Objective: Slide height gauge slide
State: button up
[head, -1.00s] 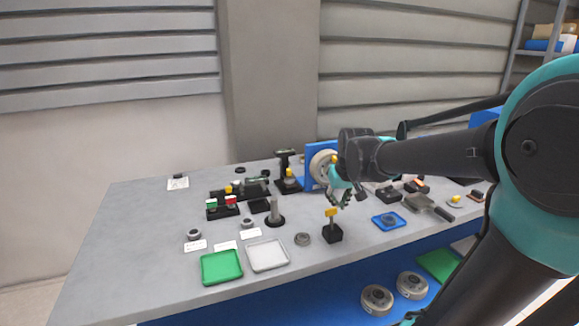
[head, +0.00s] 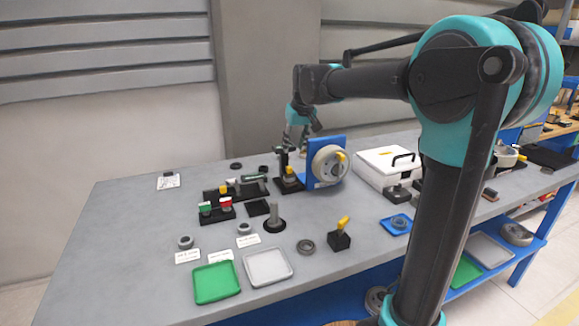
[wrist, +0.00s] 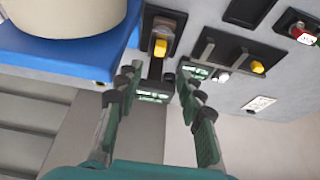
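The height gauge (head: 284,165) is a dark upright stand on a black base at the back of the bench, with a yellow knob (head: 290,172) low on its column. My gripper (head: 304,126) is above the gauge's top, pointing down. In the wrist view the gauge's yellow part (wrist: 160,47) and dark column show beyond the gap between my fingertips (wrist: 156,74). The fingers are spread to either side of the column and look empty. A dark head with a small lit green panel (wrist: 152,96) lies between them. I cannot tell whether a finger touches the gauge.
A blue stand (head: 311,165) with a large pale wheel (head: 327,164) is close right of the gauge. Dark fixtures with red and green parts (head: 217,208) are to its left. A white case (head: 388,166) stands farther right.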

aim_at(289, 167)
jog(key=x, duration=1.1)
grip_shut()
